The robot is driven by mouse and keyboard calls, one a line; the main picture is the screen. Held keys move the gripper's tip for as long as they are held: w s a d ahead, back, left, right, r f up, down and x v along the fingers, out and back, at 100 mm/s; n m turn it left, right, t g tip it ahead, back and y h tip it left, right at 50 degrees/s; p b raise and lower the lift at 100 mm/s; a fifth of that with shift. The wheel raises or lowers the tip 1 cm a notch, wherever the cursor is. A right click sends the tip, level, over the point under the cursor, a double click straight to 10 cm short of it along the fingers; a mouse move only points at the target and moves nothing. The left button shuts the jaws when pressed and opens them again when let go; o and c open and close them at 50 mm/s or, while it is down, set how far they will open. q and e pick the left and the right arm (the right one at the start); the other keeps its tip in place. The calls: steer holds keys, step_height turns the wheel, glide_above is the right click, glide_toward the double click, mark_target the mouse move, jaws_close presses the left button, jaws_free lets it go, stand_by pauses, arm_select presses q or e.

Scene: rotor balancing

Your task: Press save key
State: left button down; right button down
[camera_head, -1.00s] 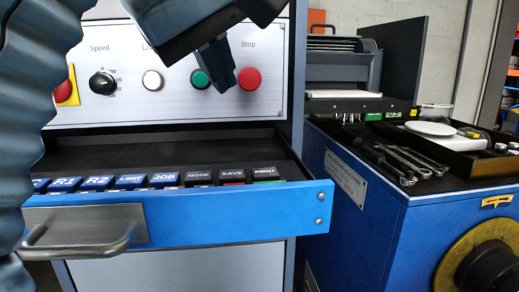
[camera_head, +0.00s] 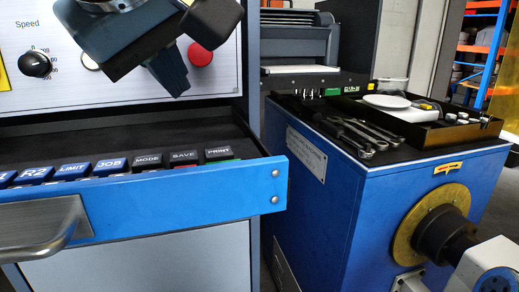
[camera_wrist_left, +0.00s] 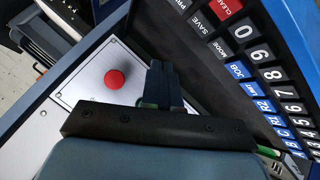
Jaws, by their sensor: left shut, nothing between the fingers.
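The SAVE key (camera_head: 184,157) is a dark key with white letters in the keyboard drawer, between the MODE key (camera_head: 148,161) and the PRINT key (camera_head: 218,154). In the left wrist view the SAVE key (camera_wrist_left: 196,28) is at upper right, beyond the fingers. My left gripper (camera_head: 175,88) is shut and empty. It hangs in front of the button panel, above the SAVE key and apart from it. In the left wrist view its fingers (camera_wrist_left: 161,80) are together, between the red button and the keys. My right gripper is in neither view.
The red Stop button (camera_head: 200,54) is close to the left gripper in the picture. The blue drawer front (camera_head: 240,197) with a metal handle (camera_head: 35,240) stands out below the keys. A blue bench (camera_head: 330,195) with wrenches (camera_head: 365,138) and a tray is at right.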

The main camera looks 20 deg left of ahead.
arm_select(q)
steer(key=b, duration=0.1)
glide_above(180, 159)
step_height(180, 159, down, 4)
steer(key=shift+f, duration=0.1)
steer(key=shift+f+b, duration=0.6)
steer(key=shift+b, duration=0.1)
stand_by(1.4)
steer(key=shift+f, duration=0.4)
steer(key=shift+f+b, duration=0.45)
steer(key=shift+b, duration=0.05)
stand_by(0.5)
steer(key=shift+r, duration=0.15)
steer(key=shift+r+p, duration=0.8)
steer(key=shift+p, duration=0.3)
